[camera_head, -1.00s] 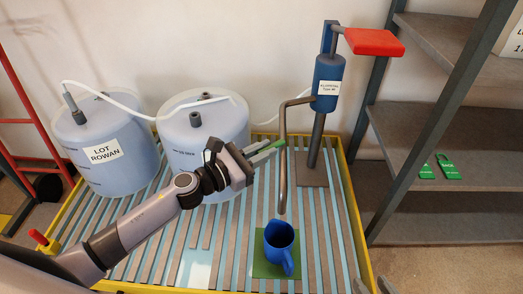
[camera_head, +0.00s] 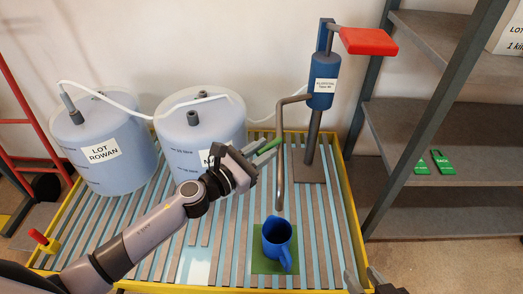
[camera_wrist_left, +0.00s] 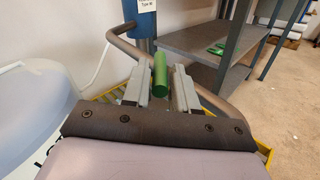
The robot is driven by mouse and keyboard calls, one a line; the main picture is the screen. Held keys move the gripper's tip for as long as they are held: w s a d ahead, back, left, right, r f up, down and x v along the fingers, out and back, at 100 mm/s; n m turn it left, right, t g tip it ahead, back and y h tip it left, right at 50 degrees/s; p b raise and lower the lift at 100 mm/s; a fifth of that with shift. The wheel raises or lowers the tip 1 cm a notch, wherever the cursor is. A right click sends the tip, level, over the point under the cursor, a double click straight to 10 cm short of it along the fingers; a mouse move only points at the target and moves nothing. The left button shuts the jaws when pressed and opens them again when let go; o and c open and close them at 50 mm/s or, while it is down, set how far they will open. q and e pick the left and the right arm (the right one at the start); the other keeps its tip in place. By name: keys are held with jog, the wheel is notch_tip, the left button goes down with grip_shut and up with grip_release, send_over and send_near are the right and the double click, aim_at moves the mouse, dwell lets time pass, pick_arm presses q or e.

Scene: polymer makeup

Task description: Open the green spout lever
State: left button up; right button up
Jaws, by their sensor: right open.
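The green spout lever (camera_head: 269,145) juts from the bent metal spout pipe (camera_head: 280,165) of the blue pump (camera_head: 324,80). My left gripper (camera_head: 260,158) is at the lever's near end. In the left wrist view, the green lever (camera_wrist_left: 160,73) lies between the two fingers of my left gripper (camera_wrist_left: 160,86), with a visible gap on each side, so the gripper looks open around it. Whether the fingers touch the lever is unclear. My right gripper (camera_head: 368,282) shows partly at the bottom edge, open and away from the pump.
A blue mug (camera_head: 276,243) stands on a green mat (camera_head: 262,265) below the spout. Two drums (camera_head: 105,150) (camera_head: 190,140) with a white hose stand at left on the slatted, yellow-rimmed platform (camera_head: 349,215). A grey shelf (camera_head: 450,195) with green tags is at right.

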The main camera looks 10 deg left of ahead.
pick_arm(q)
jog(key=v, duration=0.7)
